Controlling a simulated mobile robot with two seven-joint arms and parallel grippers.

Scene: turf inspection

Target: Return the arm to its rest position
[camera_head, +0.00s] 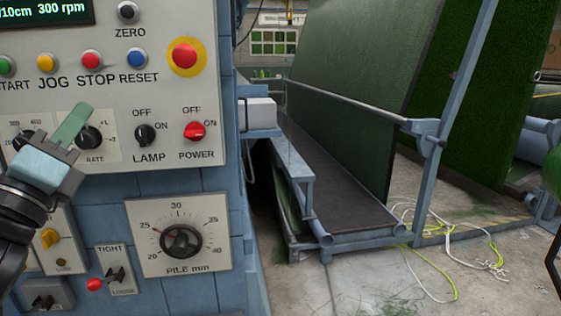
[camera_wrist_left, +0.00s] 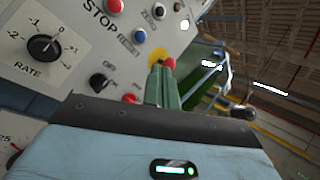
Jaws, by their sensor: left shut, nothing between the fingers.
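My left gripper (camera_head: 80,115) is in front of the control panel at the left of the head view, beside the RATE knob (camera_head: 89,136). Its green fingers are shut together with nothing between them. In the left wrist view the closed fingers (camera_wrist_left: 161,75) point toward the panel and overlap the area near the red and yellow stop button (camera_wrist_left: 166,61). Whether the fingertips touch the panel cannot be told. My right gripper does not show clearly in either view.
The panel (camera_head: 150,75) carries several buttons, a black LAMP knob (camera_head: 145,134) and a red POWER knob (camera_head: 194,131). Below is the PILE dial (camera_head: 180,241). To the right stands a blue frame (camera_head: 375,242) with green turf (camera_head: 355,75); cables (camera_head: 440,240) lie on the floor.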

